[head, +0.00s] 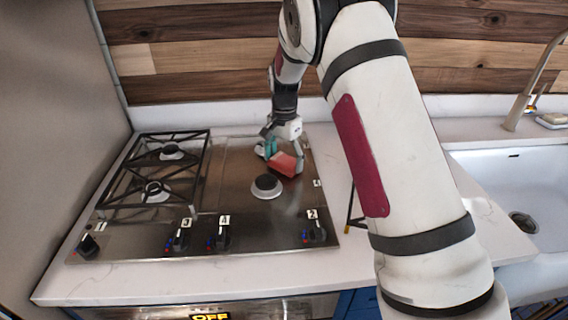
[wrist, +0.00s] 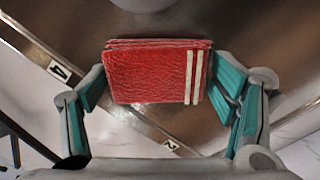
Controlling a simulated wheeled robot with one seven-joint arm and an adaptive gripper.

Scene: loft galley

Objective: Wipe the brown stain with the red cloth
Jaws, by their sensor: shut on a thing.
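The red cloth (head: 285,164) is a folded pad over the right rear part of the steel cooktop (head: 225,215). In the wrist view the cloth (wrist: 150,75) shows two white stripes near its right edge. My gripper (head: 284,152) is shut on the cloth, with its teal-padded fingers on either side of it in the wrist view (wrist: 160,88). I cannot tell whether the cloth touches the cooktop. I cannot make out the brown stain in either view; the cloth and gripper hide part of the surface.
A burner (head: 266,187) stands just in front of the cloth. A black grate (head: 150,165) covers the left burners. Knobs (head: 180,236) line the front edge. A dark frame (head: 350,210) shows partly behind my arm. A white sink (head: 520,185) and faucet (head: 530,85) are at right.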

